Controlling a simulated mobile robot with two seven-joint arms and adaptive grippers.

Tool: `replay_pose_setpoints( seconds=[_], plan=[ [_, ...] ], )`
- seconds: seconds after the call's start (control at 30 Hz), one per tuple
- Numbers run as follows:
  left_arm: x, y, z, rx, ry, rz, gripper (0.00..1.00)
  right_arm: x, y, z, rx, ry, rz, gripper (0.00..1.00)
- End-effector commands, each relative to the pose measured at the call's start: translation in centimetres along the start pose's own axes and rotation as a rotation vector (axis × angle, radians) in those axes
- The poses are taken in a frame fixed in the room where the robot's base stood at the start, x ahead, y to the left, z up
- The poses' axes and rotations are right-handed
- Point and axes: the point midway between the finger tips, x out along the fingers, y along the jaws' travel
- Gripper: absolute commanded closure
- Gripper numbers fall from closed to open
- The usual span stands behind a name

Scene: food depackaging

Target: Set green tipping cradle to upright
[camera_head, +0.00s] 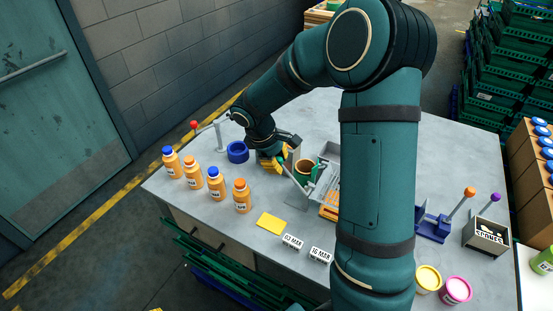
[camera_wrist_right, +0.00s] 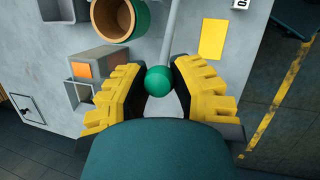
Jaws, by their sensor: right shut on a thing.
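The green tipping cradle (camera_head: 320,170) stands near the middle of the table and holds a brown, open-topped cup (camera_head: 304,167). In the right wrist view the cup's round mouth sits inside a green ring (camera_wrist_right: 142,20); its exact tilt is hard to tell. My right gripper (camera_head: 272,160) is at the cradle's left side. In the wrist view its yellow-padded fingers (camera_wrist_right: 158,88) are shut on the green ball knob (camera_wrist_right: 158,80) at the end of a grey lever (camera_wrist_right: 170,32). My left gripper is not in view.
Several orange bottles (camera_head: 214,184) line the left edge. A blue cradle (camera_head: 238,152) with a red-knobbed lever stands behind them. A yellow card (camera_head: 271,223) and date blocks (camera_head: 292,242) lie in front. My arm hides the table's middle right.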

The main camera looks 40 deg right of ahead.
Motion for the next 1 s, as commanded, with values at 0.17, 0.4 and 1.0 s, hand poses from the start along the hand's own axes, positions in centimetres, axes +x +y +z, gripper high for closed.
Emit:
replay_pose_setpoints(
  seconds=[0.17, 0.4, 1.0],
  plan=[
    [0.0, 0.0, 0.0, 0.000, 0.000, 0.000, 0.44, 0.0, 0.0, -0.2, -0.004, 0.004, 0.002, 1.00],
    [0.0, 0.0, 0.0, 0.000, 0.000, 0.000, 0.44, 0.0, -0.1, -0.2, -0.004, 0.004, 0.001, 0.50],
    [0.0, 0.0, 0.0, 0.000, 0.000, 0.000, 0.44, -3.0, 0.0, -0.1, -0.003, 0.005, 0.002, 0.42]
  ],
)
